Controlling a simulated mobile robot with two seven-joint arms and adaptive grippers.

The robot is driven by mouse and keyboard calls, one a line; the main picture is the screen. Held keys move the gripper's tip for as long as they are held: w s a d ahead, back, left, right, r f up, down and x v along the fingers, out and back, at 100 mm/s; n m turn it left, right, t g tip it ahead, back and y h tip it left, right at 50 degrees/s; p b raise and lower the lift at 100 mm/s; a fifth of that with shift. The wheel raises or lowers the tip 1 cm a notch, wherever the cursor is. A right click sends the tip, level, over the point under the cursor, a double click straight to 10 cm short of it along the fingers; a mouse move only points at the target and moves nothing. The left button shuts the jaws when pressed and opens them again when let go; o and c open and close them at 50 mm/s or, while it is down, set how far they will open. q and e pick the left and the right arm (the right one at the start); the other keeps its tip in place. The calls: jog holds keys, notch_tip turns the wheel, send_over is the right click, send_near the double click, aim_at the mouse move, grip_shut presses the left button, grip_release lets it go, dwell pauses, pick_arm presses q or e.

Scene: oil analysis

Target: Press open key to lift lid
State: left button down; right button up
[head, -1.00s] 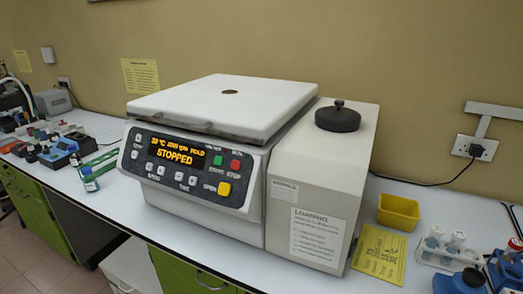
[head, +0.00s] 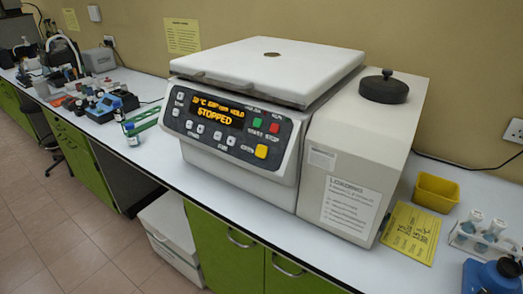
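A centrifuge (head: 245,185) stands on the white bench in the head view. Its white lid (head: 270,68) lies flat and looks closed over the body. The dark control panel (head: 222,122) on its front reads "STOPPED" in orange on the display (head: 212,112). A yellow key (head: 261,151) sits at the panel's lower right; its label is too small to read for certain. A green key (head: 257,122) and a red key (head: 274,127) are above it. Neither of my grippers is in view.
A yellow tray (head: 437,192), a yellow sheet (head: 411,232) and a tube rack (head: 480,235) are right of the centrifuge. A small bottle (head: 131,134) and other lab items stand left. Green cabinets (head: 235,248) are below the bench, with bare floor in front.

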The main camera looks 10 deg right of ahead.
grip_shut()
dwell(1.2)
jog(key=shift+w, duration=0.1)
